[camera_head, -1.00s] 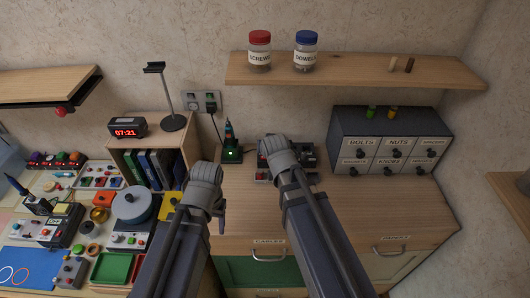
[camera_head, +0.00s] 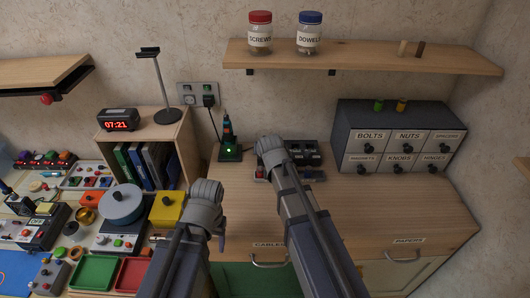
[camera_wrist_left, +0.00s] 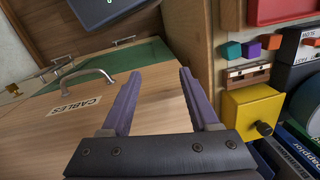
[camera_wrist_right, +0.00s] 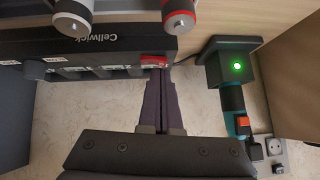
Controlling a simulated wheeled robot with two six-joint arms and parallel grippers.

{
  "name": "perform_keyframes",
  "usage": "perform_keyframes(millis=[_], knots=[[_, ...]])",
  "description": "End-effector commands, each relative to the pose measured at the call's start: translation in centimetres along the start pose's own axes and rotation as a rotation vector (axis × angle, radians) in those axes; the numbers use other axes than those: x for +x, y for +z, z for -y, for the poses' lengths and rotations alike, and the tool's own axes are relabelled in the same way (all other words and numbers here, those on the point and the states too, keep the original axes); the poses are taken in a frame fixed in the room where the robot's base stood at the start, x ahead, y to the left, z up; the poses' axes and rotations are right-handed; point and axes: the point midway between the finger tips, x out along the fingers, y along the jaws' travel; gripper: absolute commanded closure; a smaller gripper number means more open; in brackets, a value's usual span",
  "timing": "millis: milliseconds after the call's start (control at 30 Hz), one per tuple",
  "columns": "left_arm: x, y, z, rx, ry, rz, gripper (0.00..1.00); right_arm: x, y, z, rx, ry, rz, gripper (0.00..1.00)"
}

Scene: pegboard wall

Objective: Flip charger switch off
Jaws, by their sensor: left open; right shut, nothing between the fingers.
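The black charger (camera_head: 303,153) marked "Cellwick" stands on the wooden counter, partly hidden by my right arm in the head view. In the right wrist view the charger (camera_wrist_right: 95,45) shows upside down, with a red switch (camera_wrist_right: 154,60) at one end of a row. My right gripper (camera_wrist_right: 160,78) is shut and empty, its tips right at the red switch; I cannot tell whether they touch it. The switch's position is unclear. My left gripper (camera_wrist_left: 158,78) is open and empty above the counter, near the "CABLES" drawer front (camera_wrist_left: 75,106).
A tool stand with a green light (camera_wrist_right: 237,67) stands beside the charger, close to my right gripper. A wall socket (camera_head: 198,95) is behind it. A drawer cabinet (camera_head: 395,135) stands right; a yellow box (camera_head: 168,209) is left. The counter's right part is clear.

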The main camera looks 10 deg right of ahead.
Motion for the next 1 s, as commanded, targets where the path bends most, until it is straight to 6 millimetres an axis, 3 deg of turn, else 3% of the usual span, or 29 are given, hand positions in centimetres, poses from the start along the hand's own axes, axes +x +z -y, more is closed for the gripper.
perform_keyframes(millis=[500,1000], knots=[[1.15,-0.07,-0.11,0.0,0.0,0.0,0.39,0.85,0.84,0.19,0.0,0.0,0.0,1.0],[0.69,-0.04,-0.06,0.0,0.0,0.0,0.39,0.42,0.59,-0.62,0.002,0.003,0.005,1.0]])
